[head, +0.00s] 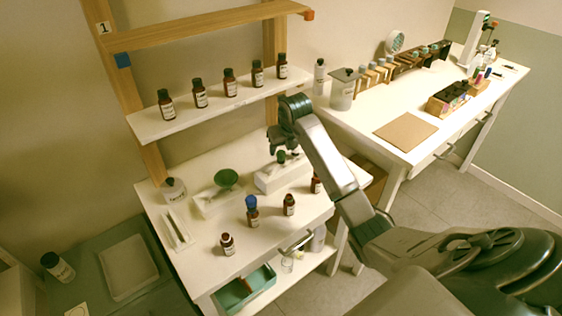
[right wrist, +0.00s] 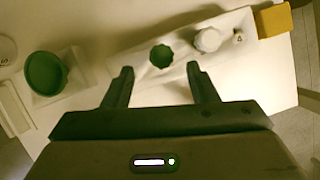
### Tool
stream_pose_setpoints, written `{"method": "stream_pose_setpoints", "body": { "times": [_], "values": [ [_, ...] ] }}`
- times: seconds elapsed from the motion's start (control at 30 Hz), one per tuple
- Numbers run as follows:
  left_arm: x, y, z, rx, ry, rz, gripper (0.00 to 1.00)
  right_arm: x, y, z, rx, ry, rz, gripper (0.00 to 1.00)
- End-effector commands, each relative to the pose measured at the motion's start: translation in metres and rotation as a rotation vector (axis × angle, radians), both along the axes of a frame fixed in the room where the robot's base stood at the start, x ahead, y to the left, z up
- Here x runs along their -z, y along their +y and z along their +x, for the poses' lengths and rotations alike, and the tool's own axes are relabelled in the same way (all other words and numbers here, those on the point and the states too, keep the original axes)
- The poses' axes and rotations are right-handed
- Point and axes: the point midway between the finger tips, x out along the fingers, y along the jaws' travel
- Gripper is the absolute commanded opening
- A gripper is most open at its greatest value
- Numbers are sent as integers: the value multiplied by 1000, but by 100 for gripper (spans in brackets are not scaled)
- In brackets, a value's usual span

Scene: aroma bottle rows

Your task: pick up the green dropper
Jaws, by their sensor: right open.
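The green dropper (head: 281,156) stands in a white holder block (head: 267,182) on the white table of the shelf unit. In the right wrist view, the dropper's round green top (right wrist: 161,56) shows from above, with the white holder (right wrist: 131,57) around it. My right gripper (head: 284,147) is open and points down over the dropper. In the right wrist view, the dropper's top lies between and slightly beyond the two fingertips (right wrist: 160,72); neither finger visibly touches it. The gripper partly hides the dropper in the head view. My left gripper is not in view.
A white knob (right wrist: 208,40) and a yellow block (right wrist: 272,20) are right of the dropper. A green bowl (head: 227,178) stands to the left. Brown bottles, one blue-topped (head: 252,212), stand in front. A shelf (head: 215,106) with several brown bottles is above and behind.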

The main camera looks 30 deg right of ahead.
Motion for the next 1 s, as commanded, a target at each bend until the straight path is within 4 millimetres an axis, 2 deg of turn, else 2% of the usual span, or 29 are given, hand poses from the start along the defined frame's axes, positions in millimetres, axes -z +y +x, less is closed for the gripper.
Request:
{"method": "stream_pose_setpoints", "body": {
  "times": [0.17,0.3,0.43,0.73,0.9,1.0],
  "values": [
    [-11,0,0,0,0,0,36,11,-2,6,0,4,1,53],
    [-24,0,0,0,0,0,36,28,-5,15,0,3,1,53],
    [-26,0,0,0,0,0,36,44,-6,22,-1,1,1,53],
    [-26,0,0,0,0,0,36,50,-7,23,-1,-1,-1,53],
    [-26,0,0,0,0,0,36,50,-7,23,-1,-1,0,21],
    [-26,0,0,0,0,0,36,50,-7,23,-1,-1,0,21]
  ]
}}
